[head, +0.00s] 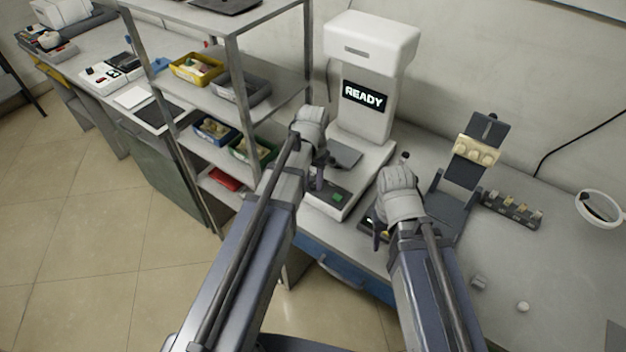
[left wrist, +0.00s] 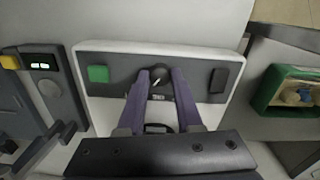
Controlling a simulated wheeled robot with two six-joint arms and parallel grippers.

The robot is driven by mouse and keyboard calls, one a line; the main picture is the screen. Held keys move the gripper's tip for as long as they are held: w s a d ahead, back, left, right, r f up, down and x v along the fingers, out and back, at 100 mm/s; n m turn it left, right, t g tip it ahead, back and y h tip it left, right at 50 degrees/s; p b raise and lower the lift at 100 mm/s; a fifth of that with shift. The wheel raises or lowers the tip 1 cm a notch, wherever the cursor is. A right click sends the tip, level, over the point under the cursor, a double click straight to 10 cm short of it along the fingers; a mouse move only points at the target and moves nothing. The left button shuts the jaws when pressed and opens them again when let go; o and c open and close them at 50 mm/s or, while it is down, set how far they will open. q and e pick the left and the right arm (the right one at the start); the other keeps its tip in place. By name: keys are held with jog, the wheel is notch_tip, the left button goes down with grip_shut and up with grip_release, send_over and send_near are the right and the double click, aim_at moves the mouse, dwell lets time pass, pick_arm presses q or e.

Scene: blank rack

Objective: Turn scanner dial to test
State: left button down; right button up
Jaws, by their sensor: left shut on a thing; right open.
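The white scanner (head: 362,75) stands on the bench by the wall, with a dark display reading READY (head: 365,96). Its front panel shows in the left wrist view, with a green button (left wrist: 98,74), a dark round dial (left wrist: 159,75) and a black switch (left wrist: 218,80). My left gripper (left wrist: 158,80) is at the front panel, its two purple fingers shut on the dial. In the head view the left gripper (head: 319,172) hides the dial. My right gripper (head: 385,232) is open, over the device right of the scanner. The dial's labels are too small to read.
A metal shelf rack with a yellow bin (head: 196,69) and a green bin (head: 250,150) stands left of the scanner. A dark stand with a beige part (head: 477,150) and a small rack of pieces (head: 513,209) are on the right.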

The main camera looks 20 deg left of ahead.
aim_at(313, 184)
pick_arm(q)
jog(key=shift+m, duration=0.8)
jog(key=c, duration=0.6)
grip_release()
jog(key=shift+r, duration=0.15)
pick_arm(e)
jog(key=shift+r, duration=0.15)
pick_arm(q)
notch_tip(313, 184, up, 8)
jog(key=p, duration=0.8)
jog(key=shift+f, duration=0.2)
pick_arm(e)
notch_tip(313, 184, up, 8)
jog(key=shift+f, duration=0.25)
pick_arm(q)
jog(key=shift+f, duration=0.1)
